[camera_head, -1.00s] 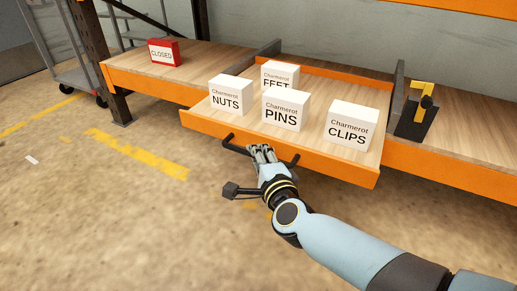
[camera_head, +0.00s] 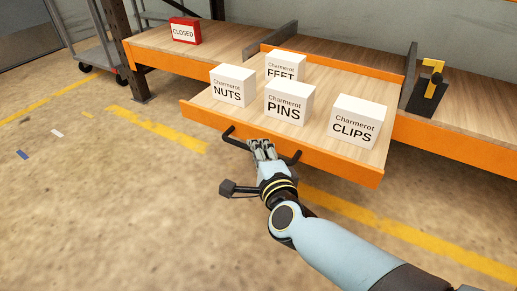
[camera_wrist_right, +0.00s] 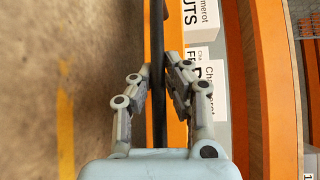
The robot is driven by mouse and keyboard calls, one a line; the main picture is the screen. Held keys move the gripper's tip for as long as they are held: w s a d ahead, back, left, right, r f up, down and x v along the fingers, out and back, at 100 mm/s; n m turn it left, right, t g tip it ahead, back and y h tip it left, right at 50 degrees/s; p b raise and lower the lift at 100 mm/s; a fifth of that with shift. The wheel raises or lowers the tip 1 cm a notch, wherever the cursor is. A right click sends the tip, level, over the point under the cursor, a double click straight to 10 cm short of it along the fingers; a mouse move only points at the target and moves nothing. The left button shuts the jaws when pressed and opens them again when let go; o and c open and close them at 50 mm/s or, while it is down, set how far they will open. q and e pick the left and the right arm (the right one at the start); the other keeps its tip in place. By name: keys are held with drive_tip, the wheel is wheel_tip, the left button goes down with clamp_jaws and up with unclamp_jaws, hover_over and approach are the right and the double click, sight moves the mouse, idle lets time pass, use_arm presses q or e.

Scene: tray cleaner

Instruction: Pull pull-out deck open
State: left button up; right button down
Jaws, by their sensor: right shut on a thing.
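The pull-out deck (camera_head: 215,117) is a wooden board with an orange front edge. It sticks out from the shelf. Its dark bar handle (camera_head: 237,141) runs along the front. My right gripper (camera_head: 262,146) is shut on the handle. In the right wrist view the fingers (camera_wrist_right: 158,82) close from both sides on the dark handle bar (camera_wrist_right: 157,35). White boxes marked NUTS (camera_head: 232,86), PINS (camera_head: 289,103), FEET (camera_head: 286,68) and CLIPS (camera_head: 359,121) stand upright on the deck. My left gripper is not in view.
A red CLOSED box (camera_head: 185,31) stands on the fixed shelf at the left. A black and yellow latch device (camera_head: 428,92) stands on the shelf right of the deck. A grey cart (camera_head: 88,45) is at the back left. The floor in front is open, with yellow lines.

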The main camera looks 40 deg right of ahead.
drive_tip(key=shift+s+f, duration=0.2)
drive_tip(key=shift+f, duration=0.15)
drive_tip(key=c, duration=1.3)
unclamp_jaws()
drive_tip(key=shift+w, duration=0.1)
drive_tip(key=shift+c, duration=0.2)
drive_tip(key=shift+r, duration=0.15)
drive_tip(key=v, duration=0.7)
drive_tip(key=shift+s, duration=0.25)
